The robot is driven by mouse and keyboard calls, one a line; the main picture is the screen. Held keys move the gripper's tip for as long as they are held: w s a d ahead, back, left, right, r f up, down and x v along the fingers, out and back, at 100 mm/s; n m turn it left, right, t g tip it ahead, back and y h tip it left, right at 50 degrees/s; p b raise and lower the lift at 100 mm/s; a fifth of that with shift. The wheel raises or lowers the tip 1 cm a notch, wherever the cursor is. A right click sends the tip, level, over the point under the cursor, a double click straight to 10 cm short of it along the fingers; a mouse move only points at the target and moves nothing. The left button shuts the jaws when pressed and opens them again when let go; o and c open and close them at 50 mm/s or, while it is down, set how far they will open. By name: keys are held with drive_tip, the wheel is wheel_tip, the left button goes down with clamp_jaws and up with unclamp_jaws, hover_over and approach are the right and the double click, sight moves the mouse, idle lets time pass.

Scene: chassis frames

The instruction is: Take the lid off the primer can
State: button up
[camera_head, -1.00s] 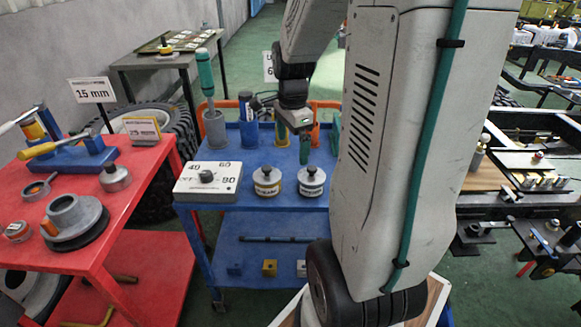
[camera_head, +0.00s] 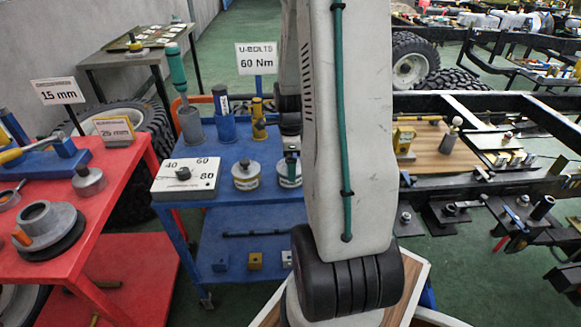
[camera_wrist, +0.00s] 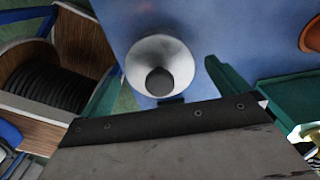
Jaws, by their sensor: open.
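Two pale round cans with grey lids and dark knobs stand on the blue cart. The left can (camera_head: 246,176) is in full view in the head view. The right can (camera_head: 289,180) is partly hidden by my arm and gripper. I cannot read which label says primer. My gripper (camera_head: 291,165) is open, pointing down over the right can. In the wrist view, one can's silver lid (camera_wrist: 177,54) with its dark round knob (camera_wrist: 160,81) lies between the two green fingers of my gripper (camera_wrist: 163,75). The fingers look apart from the knob.
A red cart (camera_head: 105,240) stands left.

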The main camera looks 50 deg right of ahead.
drive_tip(key=c, duration=1)
drive_tip(key=shift+r, duration=0.1)
